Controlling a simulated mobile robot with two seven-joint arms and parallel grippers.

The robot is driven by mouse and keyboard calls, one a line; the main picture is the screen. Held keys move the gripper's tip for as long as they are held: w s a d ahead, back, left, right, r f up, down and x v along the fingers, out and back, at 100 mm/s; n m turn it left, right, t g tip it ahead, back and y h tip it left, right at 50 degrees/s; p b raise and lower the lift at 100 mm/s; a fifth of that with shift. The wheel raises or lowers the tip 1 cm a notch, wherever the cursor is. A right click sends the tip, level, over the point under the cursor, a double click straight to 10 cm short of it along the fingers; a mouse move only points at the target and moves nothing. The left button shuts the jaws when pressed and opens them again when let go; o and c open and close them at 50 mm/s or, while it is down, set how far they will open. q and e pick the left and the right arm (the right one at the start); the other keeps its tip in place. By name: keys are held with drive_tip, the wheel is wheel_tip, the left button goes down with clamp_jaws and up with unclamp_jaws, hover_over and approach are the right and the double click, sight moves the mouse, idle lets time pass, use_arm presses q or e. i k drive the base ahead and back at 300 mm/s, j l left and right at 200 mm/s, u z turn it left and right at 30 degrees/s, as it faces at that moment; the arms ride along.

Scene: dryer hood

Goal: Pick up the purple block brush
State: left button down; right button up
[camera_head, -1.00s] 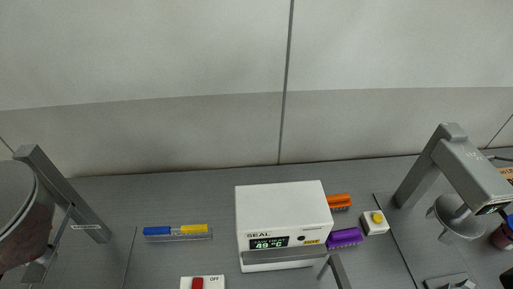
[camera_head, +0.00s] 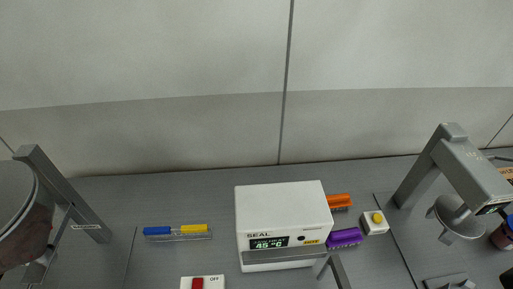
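The purple block brush (camera_head: 344,237) lies on the grey bench, just right of the white sealer box (camera_head: 283,214). Its bristles point down toward the front, and its left end is close to the box. An orange block brush (camera_head: 339,200) lies behind it, also beside the box. Neither of my grippers shows in the head view.
A grey lever (camera_head: 305,253) crosses the sealer's front; its display reads 45 °C. A white box with a yellow button (camera_head: 375,222) stands right of the brush. A rack with blue and yellow pieces (camera_head: 178,232), an OFF switch (camera_head: 202,282) and a grey stand (camera_head: 440,170) also show.

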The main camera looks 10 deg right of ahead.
sight(348, 236)
drive_tip(key=l+z, duration=0.1)
drive_tip(key=z, duration=0.25)
drive_tip(key=i+z, duration=0.15)
drive_tip(key=z, duration=0.2)
drive_tip(key=i+l+z, duration=0.1)
drive_tip(key=z, duration=0.25)
drive_tip(key=l, duration=0.7)
drive_tip(key=i+l, duration=0.1)
drive_tip(key=l, duration=0.55)
drive_tip(key=z, duration=0.05)
